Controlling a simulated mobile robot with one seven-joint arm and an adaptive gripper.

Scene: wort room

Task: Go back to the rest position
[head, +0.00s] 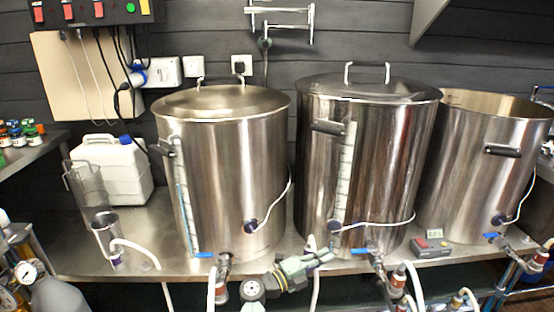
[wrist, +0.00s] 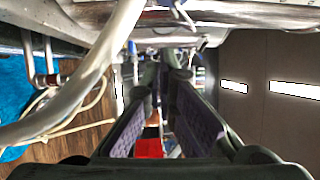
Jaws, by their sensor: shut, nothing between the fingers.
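My gripper (wrist: 166,72) shows in the wrist view, with its two dark fingers and purple pads reaching away from the camera and drawing together at the tips. It is shut and holds nothing. A red patch (wrist: 150,148) shows behind the gap between the fingers, apart from them.
Three steel kettles, left (head: 228,165), middle (head: 365,160) and right (head: 478,165), stand on the steel bench (head: 150,240), with taps and hoses at its front edge. A white jerrycan (head: 122,170) and clear jugs stand left. In the wrist view a pale pipe (wrist: 92,72) passes close on the left.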

